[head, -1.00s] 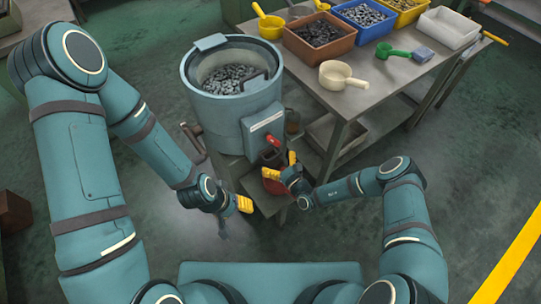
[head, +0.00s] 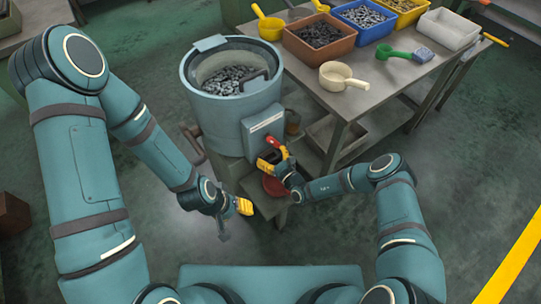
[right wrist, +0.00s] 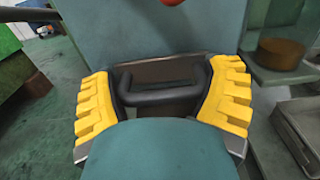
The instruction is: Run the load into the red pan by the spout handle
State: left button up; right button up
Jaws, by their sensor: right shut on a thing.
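The teal drum (head: 205,108) holds a heap of grey metal parts (head: 232,78). Below its front box is the black spout handle (head: 270,156), a U-shaped bar that also shows in the right wrist view (right wrist: 165,96). My right gripper (head: 269,163) is shut on this handle, with a yellow finger at each end of the bar in the right wrist view (right wrist: 165,105). The red pan (head: 274,186) is below the spout, partly hidden by my right gripper. What is in the pan cannot be seen. My left gripper (head: 243,206) hangs apart, left of the pan; its jaw opening is unclear.
A red knob (head: 272,139) is on the drum's front box, above the handle. Open floor lies in front and right.

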aim_at(276, 163)
jog(key=shift+s, duration=0.1)
jog(key=p+v, duration=0.2)
jog(key=v, duration=0.1)
jog(key=shift+s+d, duration=0.25)
jog(key=o, duration=1.1)
jog(key=shift+a, duration=0.1)
jog(key=shift+w, duration=0.1)
jog(key=v, duration=1.2)
